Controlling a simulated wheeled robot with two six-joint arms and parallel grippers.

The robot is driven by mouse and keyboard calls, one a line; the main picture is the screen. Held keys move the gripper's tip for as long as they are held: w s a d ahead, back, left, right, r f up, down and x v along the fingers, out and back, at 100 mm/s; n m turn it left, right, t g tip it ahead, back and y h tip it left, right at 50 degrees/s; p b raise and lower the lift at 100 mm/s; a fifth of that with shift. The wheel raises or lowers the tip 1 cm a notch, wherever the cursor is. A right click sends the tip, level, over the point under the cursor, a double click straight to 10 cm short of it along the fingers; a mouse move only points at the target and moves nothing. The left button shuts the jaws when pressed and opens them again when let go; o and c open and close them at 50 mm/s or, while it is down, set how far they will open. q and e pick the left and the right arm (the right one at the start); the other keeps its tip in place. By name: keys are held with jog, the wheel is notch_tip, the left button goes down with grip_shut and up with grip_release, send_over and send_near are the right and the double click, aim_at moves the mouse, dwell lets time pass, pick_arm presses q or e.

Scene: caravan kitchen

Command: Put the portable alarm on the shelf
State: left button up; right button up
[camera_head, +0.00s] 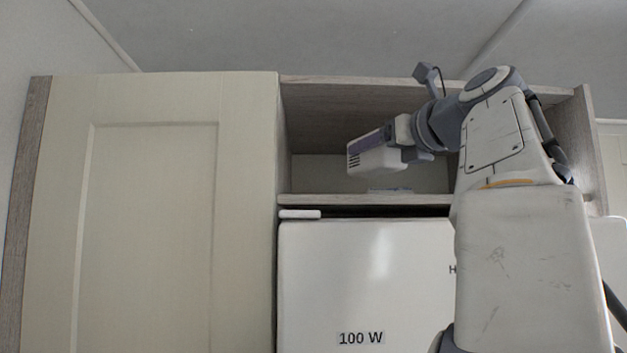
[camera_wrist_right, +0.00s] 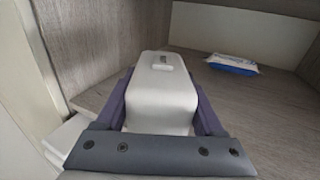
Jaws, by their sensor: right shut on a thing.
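The portable alarm (camera_head: 375,158) is a small white box with dark slots on one end. My right gripper (camera_head: 398,146) is shut on it and holds it in the opening of the shelf (camera_head: 350,199), above the shelf board. In the right wrist view the alarm (camera_wrist_right: 163,90) lies between the two purple fingers of my right gripper (camera_wrist_right: 162,105), with the wood-grain shelf board (camera_wrist_right: 110,85) behind and below it. My left gripper is not in view.
A blue and white packet (camera_wrist_right: 232,64) lies on the shelf toward the back right; its edge shows in the head view (camera_head: 390,190). A closed cream cabinet door (camera_head: 150,210) stands left of the opening. A white appliance marked 100 W (camera_head: 350,270) is below. Board around the packet is clear.

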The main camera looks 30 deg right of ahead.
jog(key=w+p, duration=0.1)
jog(key=w, duration=0.3)
jog(key=w+d+p, duration=0.1)
jog(key=w, duration=0.3)
jog(key=w+p, duration=0.2)
jog(key=w, duration=0.2)
jog(key=shift+d, duration=0.35)
jog(key=shift+f+b, duration=0.7)
jog(key=shift+f, duration=1)
jog(key=shift+f, duration=0.15)
jog(key=o, duration=1.2)
jog(key=shift+c, duration=0.2)
jog(key=o, duration=0.4)
jog(key=shift+c, duration=0.2)
